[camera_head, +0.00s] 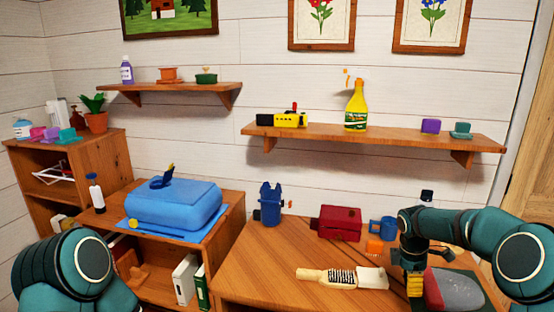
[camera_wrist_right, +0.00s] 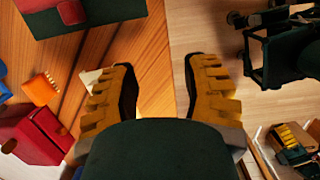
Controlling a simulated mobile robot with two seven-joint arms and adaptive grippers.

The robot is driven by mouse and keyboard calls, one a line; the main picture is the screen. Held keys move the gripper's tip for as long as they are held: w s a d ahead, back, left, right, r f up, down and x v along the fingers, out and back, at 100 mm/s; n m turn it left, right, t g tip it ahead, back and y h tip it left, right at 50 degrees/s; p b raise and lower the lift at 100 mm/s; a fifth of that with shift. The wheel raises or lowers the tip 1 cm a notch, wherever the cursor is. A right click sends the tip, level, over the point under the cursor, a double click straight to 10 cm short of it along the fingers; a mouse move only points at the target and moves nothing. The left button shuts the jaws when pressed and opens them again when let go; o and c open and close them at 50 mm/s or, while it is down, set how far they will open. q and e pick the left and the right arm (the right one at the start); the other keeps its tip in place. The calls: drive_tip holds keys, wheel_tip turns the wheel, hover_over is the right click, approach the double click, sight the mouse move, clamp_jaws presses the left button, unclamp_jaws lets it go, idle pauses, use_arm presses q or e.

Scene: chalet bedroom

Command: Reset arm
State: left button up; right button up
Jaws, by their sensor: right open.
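My right gripper (camera_head: 415,284) hangs over the right part of the wooden table (camera_head: 250,262), pointing down, at the end of my teal right arm. In the right wrist view its two yellow ridged fingers (camera_wrist_right: 165,75) stand wide apart with nothing between them. Below the fingers lie the table's edge and the pale floor.
Behind the right gripper stand an orange brush (camera_head: 374,246), a blue mug (camera_head: 388,226) and a red box (camera_head: 340,222). A blue bin (camera_head: 270,204) stands farther left. A blue case (camera_head: 173,205) lies on the low cabinet. A wall shelf (camera_head: 390,138) hangs above the table.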

drive_tip(key=s+a+f+m+y, duration=0.25)
drive_tip(key=s+a+f, duration=0.25)
drive_tip(key=a+f, duration=0.3)
drive_tip(key=s+a+f+m+y, duration=0.2)
drive_tip(key=s+a+f+m, duration=0.15)
drive_tip(key=a+f, duration=0.5)
drive_tip(key=s+a+f+m, duration=0.1)
drive_tip(key=s+a+m, duration=0.2)
drive_tip(key=s, duration=0.3)
drive_tip(key=s+a+f+m+t+y, duration=0.1)
drive_tip(key=s+a+m, duration=0.2)
drive_tip(key=s, duration=0.4)
drive_tip(key=s+a+f+m+t, duration=0.1)
drive_tip(key=s+a+m, duration=0.3)
drive_tip(key=s, duration=0.2)
drive_tip(key=shift+s+f+m, duration=0.25)
drive_tip(key=shift+s+m, duration=0.1)
drive_tip(key=shift+m, duration=0.05)
